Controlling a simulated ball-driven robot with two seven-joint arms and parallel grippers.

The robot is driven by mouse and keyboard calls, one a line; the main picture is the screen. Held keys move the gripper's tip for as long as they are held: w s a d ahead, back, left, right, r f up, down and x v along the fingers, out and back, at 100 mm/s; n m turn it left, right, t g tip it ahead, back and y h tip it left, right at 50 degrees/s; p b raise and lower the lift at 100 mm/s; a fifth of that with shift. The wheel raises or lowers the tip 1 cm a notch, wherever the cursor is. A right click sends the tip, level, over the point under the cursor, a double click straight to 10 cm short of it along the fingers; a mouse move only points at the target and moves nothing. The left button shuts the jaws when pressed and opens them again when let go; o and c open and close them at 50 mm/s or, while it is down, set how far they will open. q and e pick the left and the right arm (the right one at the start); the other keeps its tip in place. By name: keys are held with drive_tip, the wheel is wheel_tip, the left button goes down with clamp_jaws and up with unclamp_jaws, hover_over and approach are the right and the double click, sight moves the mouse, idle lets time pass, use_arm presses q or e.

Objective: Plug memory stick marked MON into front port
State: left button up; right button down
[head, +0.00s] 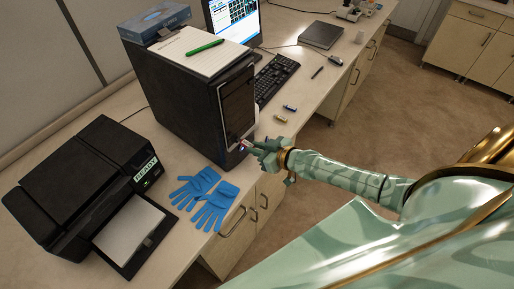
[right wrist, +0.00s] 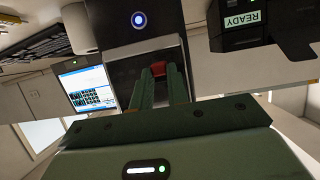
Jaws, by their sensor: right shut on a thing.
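My right gripper (head: 252,146) is at the lower front of the black computer tower (head: 186,88), shut on a small memory stick (head: 245,143). In the right wrist view the stick (right wrist: 158,69) looks red between the two green fingers (right wrist: 160,86), facing the tower's dark front panel (right wrist: 143,54). Its marking cannot be read, and the port is hidden. I cannot tell whether the stick's tip is in the port. Two other small sticks, one bluish (head: 290,107) and one yellowish (head: 281,118), lie on the bench right of the tower. My left gripper is not in view.
Blue gloves (head: 211,207) lie on the bench in front of the tower, beside a black printer (head: 83,187) marked READY. A keyboard (head: 275,79) and monitor (head: 235,20) stand behind. A notepad with a green pen (head: 205,47) lies on the tower.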

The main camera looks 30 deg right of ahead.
drive_tip(key=shift+w+a, duration=0.2)
drive_tip(key=shift+w, duration=0.3)
drive_tip(key=shift+w+a, duration=0.15)
drive_tip(key=shift+w, duration=0.3)
idle(0.4)
drive_tip(key=c, duration=1.3)
unclamp_jaws()
drive_tip(key=p+v, duration=0.3)
drive_tip(key=v, duration=1.3)
drive_tip(key=shift+s, duration=0.2)
